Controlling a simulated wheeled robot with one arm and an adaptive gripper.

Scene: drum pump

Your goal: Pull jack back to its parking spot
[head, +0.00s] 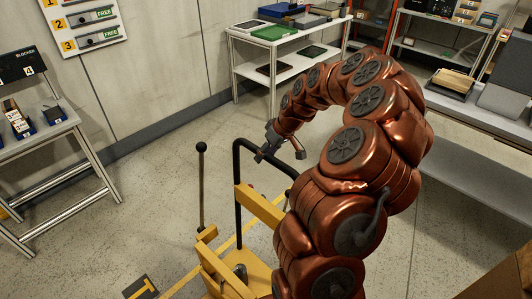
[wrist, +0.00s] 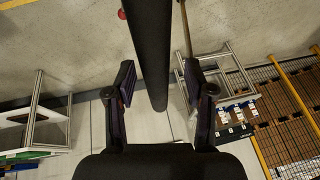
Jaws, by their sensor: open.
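The jack (head: 222,272) is yellow and stands at the bottom centre of the head view, partly hidden by my arm. Its black looped handle (head: 237,190) rises upright from it. My gripper (head: 281,152) is open at the handle's top, pointing down toward it. In the wrist view a thick black bar (wrist: 151,50), likely the handle, runs between the two open fingers (wrist: 160,85). Gaps show on both sides, so the fingers are not closed on it. How deep the bar sits between them I cannot tell.
A thin lever with a ball knob (head: 202,148) stands left of the handle. A yellow line (head: 180,284) and a black-and-yellow floor plate (head: 140,288) lie at bottom left. A workbench (head: 70,128) stands left, a white shelf table (head: 292,55) behind. Floor between is clear.

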